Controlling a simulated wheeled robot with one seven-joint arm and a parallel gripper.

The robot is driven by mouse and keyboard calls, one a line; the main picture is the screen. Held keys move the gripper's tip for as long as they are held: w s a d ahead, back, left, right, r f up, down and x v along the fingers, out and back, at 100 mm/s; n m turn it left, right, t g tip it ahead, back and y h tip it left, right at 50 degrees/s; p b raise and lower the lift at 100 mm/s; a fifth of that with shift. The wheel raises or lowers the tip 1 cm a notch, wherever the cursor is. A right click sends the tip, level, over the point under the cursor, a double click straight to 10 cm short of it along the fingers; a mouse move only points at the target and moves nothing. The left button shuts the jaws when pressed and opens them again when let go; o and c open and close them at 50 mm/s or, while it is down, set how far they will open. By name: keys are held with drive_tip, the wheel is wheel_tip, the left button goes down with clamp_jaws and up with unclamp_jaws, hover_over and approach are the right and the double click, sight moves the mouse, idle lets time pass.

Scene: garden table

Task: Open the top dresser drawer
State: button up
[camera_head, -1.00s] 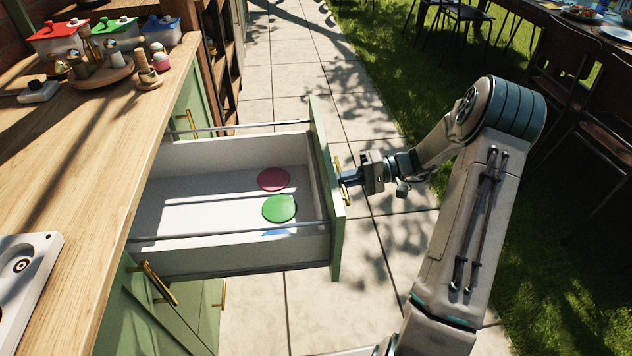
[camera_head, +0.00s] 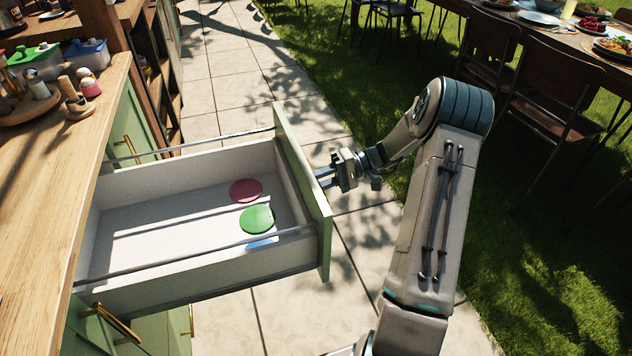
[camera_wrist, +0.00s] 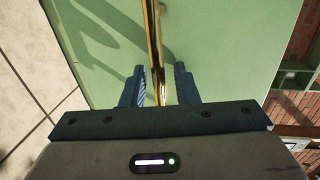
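The green-fronted top drawer (camera_head: 301,185) is pulled well out of the wooden-topped dresser (camera_head: 60,215), and its white interior shows. A pink disc (camera_head: 246,190) and a green disc (camera_head: 257,219) lie inside it. My gripper (camera_head: 322,175) is at the outer side of the drawer front. In the wrist view its two dark fingers (camera_wrist: 160,72) stand on either side of the brass handle (camera_wrist: 156,45), with a gap on both sides, so it is open around the handle and not clamped on it. The handle is hidden behind the front in the head view.
Lower brass handles (camera_head: 118,322) show below the drawer. Jars and wooden items (camera_head: 75,97) stand on the dresser top. A paved path (camera_head: 225,65) runs alongside. Chairs (camera_head: 550,95) and a laid table (camera_head: 560,30) stand on the grass at the right.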

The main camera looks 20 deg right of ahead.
drive_tip(key=d+r+p, duration=0.1)
drive_tip(key=d+r, duration=0.1)
drive_tip(key=d, duration=1.1)
drive_tip(key=shift+d+r+p, duration=0.25)
drive_tip(key=shift+r+p, duration=0.1)
drive_tip(key=s+a+r+g+h+p, duration=0.1)
drive_tip(key=s+a+r+h+p, duration=0.25)
drive_tip(key=a+r, duration=0.4)
drive_tip(key=s+a+r+g+h+p, duration=0.2)
drive_tip(key=s+a+r+h+p, duration=0.1)
drive_tip(key=a+r+h+p, duration=0.4)
drive_tip(key=s+a+r+t+h+p, duration=0.2)
drive_tip(key=s+r+p, duration=0.3)
drive_tip(key=s+r, duration=0.3)
drive_tip(key=s+a+r+t+h+p, duration=0.2)
drive_tip(key=s+r+t+h+p, duration=0.1)
drive_tip(key=s+r, duration=0.5)
drive_tip(key=shift+s+a+r+t+p, duration=0.2)
drive_tip(key=shift+s+r+t+p, duration=0.15)
drive_tip(key=shift+s+p, duration=0.35)
drive_tip(key=shift+w+f, duration=0.1)
drive_tip(key=shift+w, duration=0.05)
